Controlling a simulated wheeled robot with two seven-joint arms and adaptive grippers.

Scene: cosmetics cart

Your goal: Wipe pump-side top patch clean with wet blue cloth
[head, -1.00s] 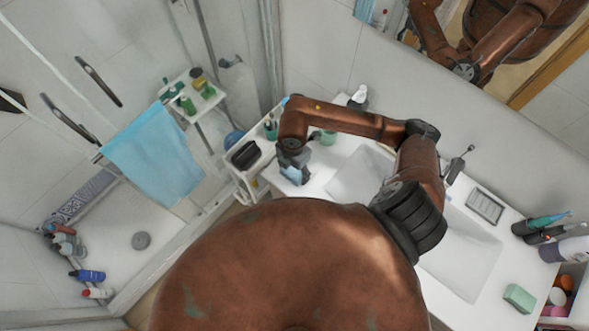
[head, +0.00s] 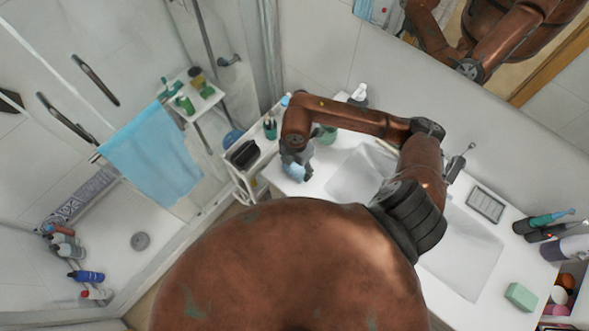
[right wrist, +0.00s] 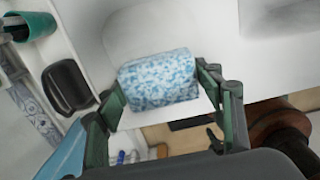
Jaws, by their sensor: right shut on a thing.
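My right gripper (head: 297,162) is shut on a blue-and-white mottled cloth (right wrist: 160,80). The cloth is a folded bundle between the two green fingers in the right wrist view, and a small part of it (head: 295,172) shows in the head view. It is over the white top (head: 322,166) left of the basin; whether it touches the surface I cannot tell. A white pump bottle (head: 359,92) stands at the back of the top, behind my right forearm. No distinct dirty patch shows; the cloth and arm hide part of the top. My left gripper is not in view.
A white cart (head: 240,180) with a black case (head: 244,154) and a green cup (head: 270,128) stands close left of the gripper. A basin (head: 350,178) lies right of it. A blue towel (head: 152,155) hangs farther left.

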